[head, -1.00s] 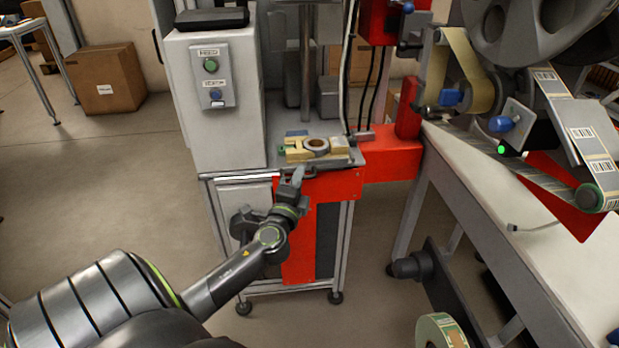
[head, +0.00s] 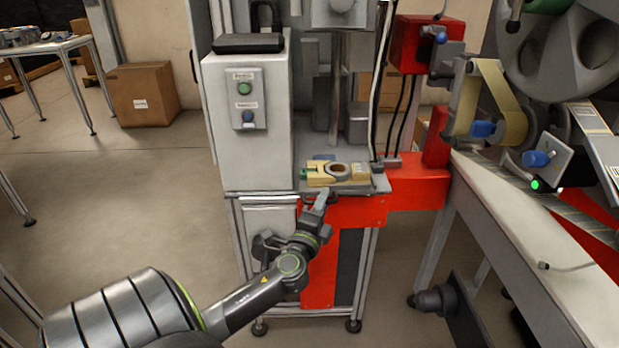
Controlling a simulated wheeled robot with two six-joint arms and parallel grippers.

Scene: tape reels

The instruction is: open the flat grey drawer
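The flat grey drawer (head: 381,185) shows as a thin grey plate on the red-fronted press stand, under a tan fixture (head: 318,179) with a round ring. Its front edge faces me. My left gripper (head: 322,197) is at the left part of that front edge, with its fingertips at or very near it. The fingers overlap in this view and cover the spot, so I cannot tell whether they are open or hold the handle. The drawer looks pushed in under the press. My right gripper is out of view.
A grey cabinet with a button box (head: 246,101) stands left of the press. A red block (head: 418,193) and a white table (head: 530,245) lie to the right. A dark cylinder (head: 436,301) juts out low by the table. Open floor lies left.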

